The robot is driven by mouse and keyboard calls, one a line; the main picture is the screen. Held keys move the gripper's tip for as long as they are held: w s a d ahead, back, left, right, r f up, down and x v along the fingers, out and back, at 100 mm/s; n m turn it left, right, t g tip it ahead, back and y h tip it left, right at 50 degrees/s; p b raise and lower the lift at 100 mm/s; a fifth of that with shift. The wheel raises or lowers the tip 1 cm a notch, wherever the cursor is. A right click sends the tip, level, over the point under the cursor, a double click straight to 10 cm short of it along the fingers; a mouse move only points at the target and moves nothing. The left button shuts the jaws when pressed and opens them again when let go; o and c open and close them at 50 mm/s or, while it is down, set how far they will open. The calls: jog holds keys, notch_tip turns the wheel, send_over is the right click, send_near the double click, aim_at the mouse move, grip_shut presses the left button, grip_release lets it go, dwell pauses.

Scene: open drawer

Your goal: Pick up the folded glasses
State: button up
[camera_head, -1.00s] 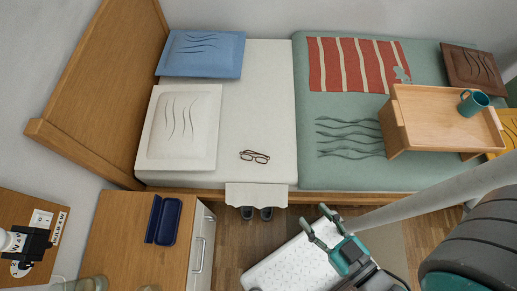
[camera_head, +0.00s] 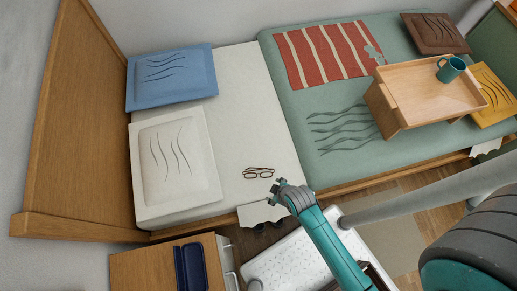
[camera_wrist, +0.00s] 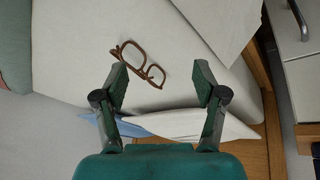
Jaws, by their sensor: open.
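The folded glasses (camera_head: 258,172) have dark brown frames and lie on the white bed sheet near the bed's front edge. In the wrist view the glasses (camera_wrist: 139,64) lie ahead of the fingertips, nearer the left finger. My gripper (camera_head: 277,188) is close to the glasses, just to their lower right in the head view. In the wrist view my gripper (camera_wrist: 161,76) has its fingers spread wide with nothing between them. I cannot tell its exact height above the sheet.
A white pillow (camera_head: 176,165) and a blue pillow (camera_head: 171,77) lie left of the glasses. A wooden bed tray (camera_head: 425,85) with a teal mug (camera_head: 451,69) stands on the green blanket. A nightstand (camera_head: 145,265) holds a dark blue case (camera_head: 190,266). The sheet around the glasses is clear.

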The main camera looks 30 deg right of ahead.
aim_at(258, 169)
jog(key=w+n+g, duration=0.1)
jog(key=w, duration=0.1)
jog(key=w+f+n+g, duration=0.1)
jog(key=w, duration=0.2)
jog(key=w+f+g, duration=0.1)
jog(key=w, duration=0.2)
jog(key=shift+d+n+g+y, duration=0.3)
jog(key=shift+d+n+g, duration=0.05)
jog(key=shift+n+g, duration=0.05)
jog(key=w+d+r+n+g, duration=0.1)
jog(key=w+r+n+g, duration=0.25)
jog(key=w+r, duration=0.35)
jog(key=shift+g+y, duration=0.4)
jog(key=shift+g, duration=0.15)
jog(key=x, duration=0.7)
jog(key=w+x, duration=0.1)
jog(key=x, duration=0.3)
jog(key=shift+s+f, duration=0.15)
jog(key=shift+f, duration=0.25)
jog(key=c, duration=1)
